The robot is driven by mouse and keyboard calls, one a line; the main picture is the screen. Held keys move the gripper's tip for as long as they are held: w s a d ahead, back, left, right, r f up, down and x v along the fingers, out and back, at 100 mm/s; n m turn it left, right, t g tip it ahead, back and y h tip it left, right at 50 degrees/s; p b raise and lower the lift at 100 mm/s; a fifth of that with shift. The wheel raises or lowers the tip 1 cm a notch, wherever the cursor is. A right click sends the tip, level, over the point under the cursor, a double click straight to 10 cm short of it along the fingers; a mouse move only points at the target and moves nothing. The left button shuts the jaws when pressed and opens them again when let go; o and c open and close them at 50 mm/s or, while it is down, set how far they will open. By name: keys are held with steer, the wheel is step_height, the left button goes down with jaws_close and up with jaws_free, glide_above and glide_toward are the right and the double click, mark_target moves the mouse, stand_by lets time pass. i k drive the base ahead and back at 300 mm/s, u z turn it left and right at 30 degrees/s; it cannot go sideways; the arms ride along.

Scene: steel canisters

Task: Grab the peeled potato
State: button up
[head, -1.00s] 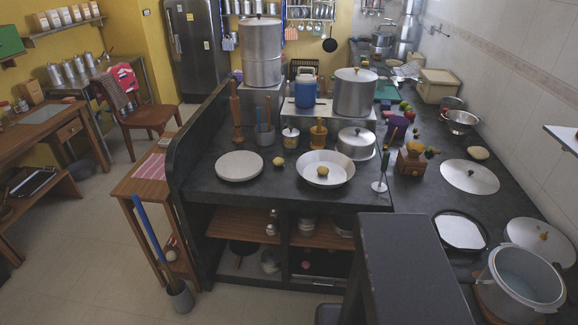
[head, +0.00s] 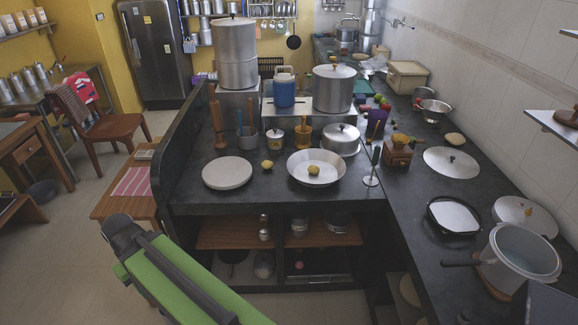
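Two small yellow-brown potato-like lumps are in view. One lump (head: 313,170) lies in a wide, shallow metal pan (head: 334,182) on the dark counter. The other lump (head: 267,164) lies on the bare counter between that pan and a pale round board (head: 227,173). Both are too small to tell which is peeled. A green and dark link, probably of my arm, reaches in from the bottom, well short of both lumps. I see no gripper fingers.
A lidded pot (head: 341,140) and a white cup (head: 278,138) stand behind the lumps. A green-handled tool (head: 374,166) stands upright right of the pan. A large pot (head: 520,257) with a handle is at the right. Floor shows at lower left.

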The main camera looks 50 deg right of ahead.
mark_target(266, 164)
steer(key=z, duration=0.05)
steer(key=i, duration=1)
steer(key=u, duration=0.05)
